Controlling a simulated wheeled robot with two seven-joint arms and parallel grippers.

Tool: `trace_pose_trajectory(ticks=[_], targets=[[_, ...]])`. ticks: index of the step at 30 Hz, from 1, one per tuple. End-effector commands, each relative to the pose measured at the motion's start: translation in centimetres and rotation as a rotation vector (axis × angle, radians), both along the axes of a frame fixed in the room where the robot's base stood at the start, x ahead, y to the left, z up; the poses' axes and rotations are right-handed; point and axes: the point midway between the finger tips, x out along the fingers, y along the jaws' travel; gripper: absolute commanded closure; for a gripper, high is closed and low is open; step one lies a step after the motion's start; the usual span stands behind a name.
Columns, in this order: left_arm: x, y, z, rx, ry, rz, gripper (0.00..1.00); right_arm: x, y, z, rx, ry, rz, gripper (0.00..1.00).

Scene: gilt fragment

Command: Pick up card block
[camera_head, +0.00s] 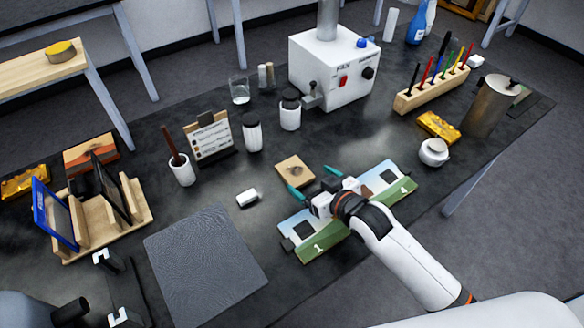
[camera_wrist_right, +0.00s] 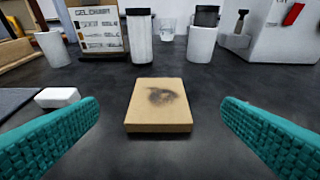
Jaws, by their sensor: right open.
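The card block (camera_head: 295,171) is a flat tan block with a dark smudge on top, lying on the dark bench. In the right wrist view the card block (camera_wrist_right: 159,103) is centred between the fingers, a little ahead of them, with clear gaps on both sides. My right gripper (camera_head: 309,178) is open and empty, its teal fingers pointing at the block's near side. Both fingers of the right gripper (camera_wrist_right: 160,125) show at the sides of the wrist view.
A small white block (camera_head: 247,197) lies left of the card block. Lidded jars (camera_head: 252,134) and a white box with knobs (camera_head: 332,70) stand behind. Numbered picture boards (camera_head: 314,233) lie under my right arm. A grey mat (camera_head: 205,264) lies front left.

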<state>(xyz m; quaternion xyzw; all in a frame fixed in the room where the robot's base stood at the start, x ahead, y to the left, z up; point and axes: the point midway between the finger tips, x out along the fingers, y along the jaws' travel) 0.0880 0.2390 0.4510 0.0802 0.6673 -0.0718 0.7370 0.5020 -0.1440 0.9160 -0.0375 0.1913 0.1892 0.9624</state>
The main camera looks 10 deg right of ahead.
Motion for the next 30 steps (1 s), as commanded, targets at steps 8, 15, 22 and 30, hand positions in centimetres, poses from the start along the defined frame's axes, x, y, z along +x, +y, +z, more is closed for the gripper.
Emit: trace_pose_trajectory(ticks=[8, 15, 22, 30], targets=[[-1.4, -0.7, 0.3, -0.008, 0.022, 0.001, 0.64, 2.6, 1.1, -1.1, 0.000, -0.001, 0.000, 0.11], [-0.4, -0.7, 1.2, -0.008, 0.008, 0.000, 0.64, 5.1, 2.2, -2.2, 0.000, -0.001, 0.000, 0.11], [-0.2, -0.6, 1.3, -0.007, 0.004, 0.000, 0.64, 6.8, 2.9, -3.2, -0.001, 0.000, 0.000, 0.11], [-0.2, -0.4, 1.3, -0.005, 0.004, -0.002, 0.64, 6.8, 2.9, -3.3, -0.001, 0.000, 0.001, 0.21]])
